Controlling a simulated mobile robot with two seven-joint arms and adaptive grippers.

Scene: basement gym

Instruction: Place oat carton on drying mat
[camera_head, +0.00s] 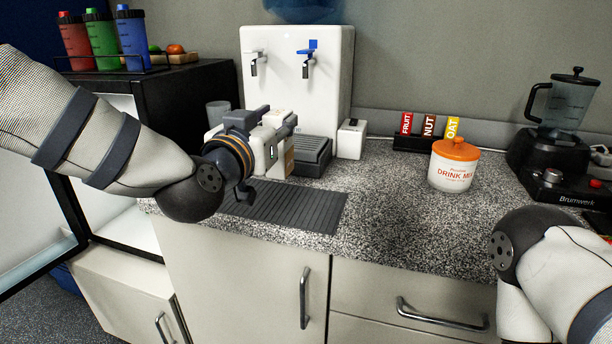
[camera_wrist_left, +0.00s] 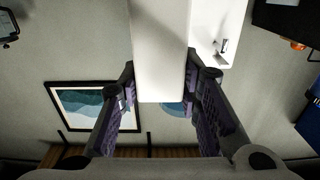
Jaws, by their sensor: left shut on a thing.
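The oat carton, a pale box (camera_head: 289,159), is between the fingers of my left gripper (camera_head: 279,132) in the head view, largely hidden behind the gripper. In the left wrist view the carton (camera_wrist_left: 160,50) is a plain white block between the two fingers (camera_wrist_left: 165,98). My left gripper is shut on it. The drying mat (camera_head: 300,208) is a dark ribbed sheet at the counter's front left. The gripper and carton are over or just behind its back left part; I cannot tell whether the carton touches it. My right arm shows at lower right, its gripper out of frame.
A white water dispenser (camera_head: 322,75) with a dark drip tray (camera_head: 312,156) stands behind the mat. A small white box (camera_head: 351,139) is beside it. The drink mix jar (camera_head: 453,168) and blender (camera_head: 560,120) are further right. An open fridge (camera_head: 120,100) is left. The middle counter is clear.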

